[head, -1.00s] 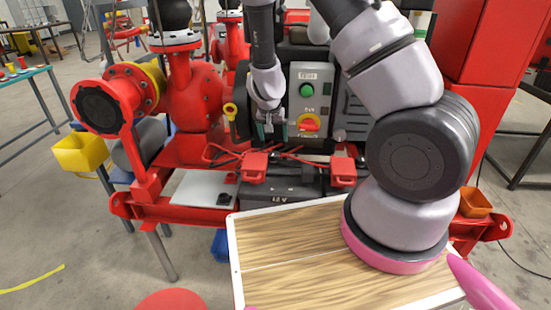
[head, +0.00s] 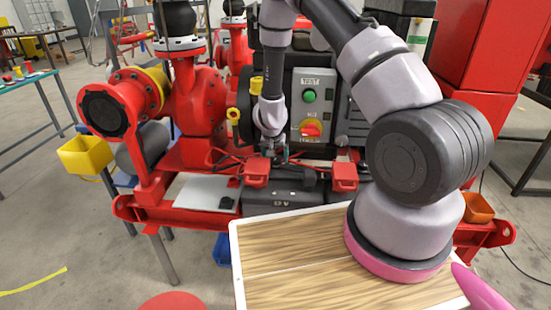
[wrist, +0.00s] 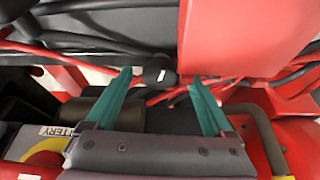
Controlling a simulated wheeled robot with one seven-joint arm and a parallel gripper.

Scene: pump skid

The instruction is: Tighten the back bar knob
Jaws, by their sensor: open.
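My gripper (head: 277,158) reaches down behind the battery (head: 283,198), between its two red terminal covers (head: 257,172). In the wrist view its two teal fingers (wrist: 160,80) are apart. A small dark, rounded piece with a pale mark (wrist: 158,76) shows between the fingertips, apart from both; it may be the back bar knob, but I cannot tell for sure. A large red block (wrist: 232,38) stands close beyond the right finger. The knob cannot be made out in the head view, where my gripper and the dark parts cover that area.
Red and black cables (wrist: 95,45) run close around the fingers. The panel with the green button and red-yellow switch (head: 311,105) stands just behind. A red pump (head: 197,110) is to the left. A wooden board (head: 290,245) lies in front of the battery.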

